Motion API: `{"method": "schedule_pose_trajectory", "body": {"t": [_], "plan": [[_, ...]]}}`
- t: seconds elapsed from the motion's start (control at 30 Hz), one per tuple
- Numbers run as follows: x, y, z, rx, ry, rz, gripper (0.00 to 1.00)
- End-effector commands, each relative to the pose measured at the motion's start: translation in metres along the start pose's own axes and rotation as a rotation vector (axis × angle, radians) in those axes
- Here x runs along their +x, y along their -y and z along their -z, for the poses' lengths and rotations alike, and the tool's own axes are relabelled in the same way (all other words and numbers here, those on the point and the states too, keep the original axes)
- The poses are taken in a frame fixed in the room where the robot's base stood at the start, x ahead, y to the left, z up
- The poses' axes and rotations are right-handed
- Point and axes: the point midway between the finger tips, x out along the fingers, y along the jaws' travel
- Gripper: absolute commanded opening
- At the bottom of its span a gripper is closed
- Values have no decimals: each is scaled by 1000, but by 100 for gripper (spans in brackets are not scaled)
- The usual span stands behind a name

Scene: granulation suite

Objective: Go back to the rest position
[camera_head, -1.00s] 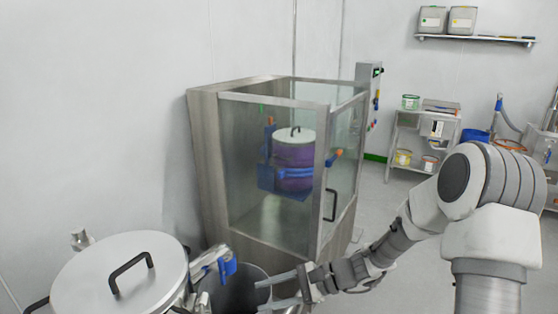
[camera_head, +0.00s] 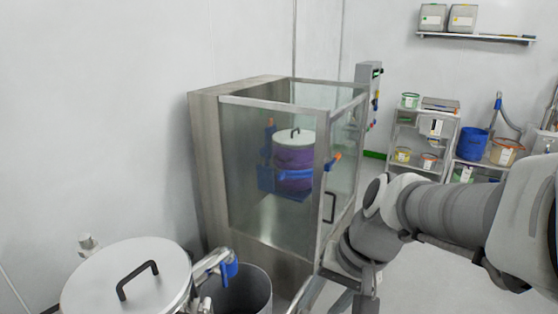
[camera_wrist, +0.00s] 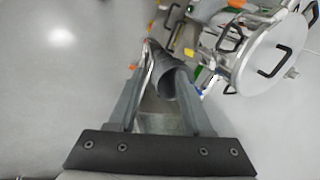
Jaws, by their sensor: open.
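My gripper (camera_wrist: 160,72) is open in the wrist view, with its two grey fingers apart and nothing held between them. A dark cylindrical container (camera_wrist: 168,82) appears beyond the fingertips. In the head view my arm reaches in from the right and bends down at the lower middle. The fingers are mostly cut off by the bottom edge there. The grey open-topped bin (camera_head: 242,292) stands left of my wrist.
A round lidded steel vessel (camera_head: 105,280) stands at the lower left and shows in the wrist view (camera_wrist: 255,75). A glass-walled cabinet (camera_head: 215,170) holding a purple drum (camera_head: 293,158) stands behind my wrist. Shelves (camera_head: 415,170) with tubs stand at the back right.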

Motion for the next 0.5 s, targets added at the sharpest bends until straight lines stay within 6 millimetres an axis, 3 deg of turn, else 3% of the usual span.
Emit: {"method": "schedule_pose_trajectory", "body": {"t": [0.03,0.3,0.5], "plan": [[-15,-2,-4,-36,-42,-25,50],[-70,-27,-23,-199,-232,-158,50],[-100,-42,-32,-283,-345,-228,50]]}}
